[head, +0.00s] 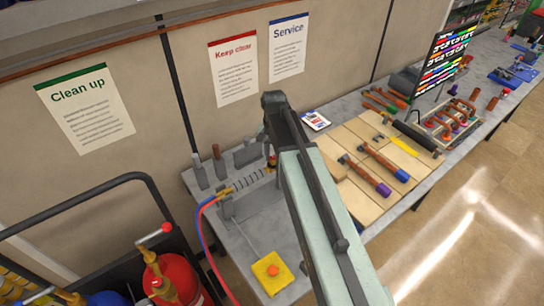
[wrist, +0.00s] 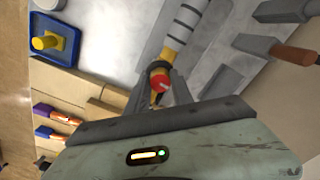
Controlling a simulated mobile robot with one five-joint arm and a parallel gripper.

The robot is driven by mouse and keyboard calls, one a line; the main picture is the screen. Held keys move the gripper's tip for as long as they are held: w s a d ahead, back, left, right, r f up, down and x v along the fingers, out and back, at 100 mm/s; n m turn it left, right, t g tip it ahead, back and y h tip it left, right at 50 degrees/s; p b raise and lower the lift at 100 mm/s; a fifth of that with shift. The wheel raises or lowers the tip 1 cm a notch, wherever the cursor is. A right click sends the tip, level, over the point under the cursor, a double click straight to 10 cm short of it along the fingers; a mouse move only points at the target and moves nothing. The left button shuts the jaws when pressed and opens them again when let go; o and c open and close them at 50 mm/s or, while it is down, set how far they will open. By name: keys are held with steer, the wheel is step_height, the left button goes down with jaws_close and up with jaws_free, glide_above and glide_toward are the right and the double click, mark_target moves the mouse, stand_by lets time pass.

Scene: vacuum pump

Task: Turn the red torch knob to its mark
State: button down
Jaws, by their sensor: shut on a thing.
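The torch (head: 248,182) lies on a stand on the grey bench, with a brass and grey banded body. It also runs down from the top of the wrist view (wrist: 183,25). Its red knob (wrist: 159,82) is at the near end, with a pale mark on its face. My gripper (wrist: 160,92) is shut on the red knob, one finger on each side of it. In the head view the red knob (head: 272,162) is a small spot beside my arm, which hides the fingers. I cannot tell where the target mark is.
Red and blue hoses (head: 205,215) hang from the torch's left end. A yellow block (head: 268,276) with an orange top is on the bench in front. Wooden boards (head: 345,190) with tools lie to the right. Grey-bladed tools (head: 199,170) stand behind the torch.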

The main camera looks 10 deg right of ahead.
mark_target(274, 158)
steer(key=shift+n, duration=0.5)
steer(key=c, duration=1.1)
jaws_free()
step_height(274, 158, up, 8)
steer(key=p, duration=0.8)
steer(key=shift+f, duration=0.1)
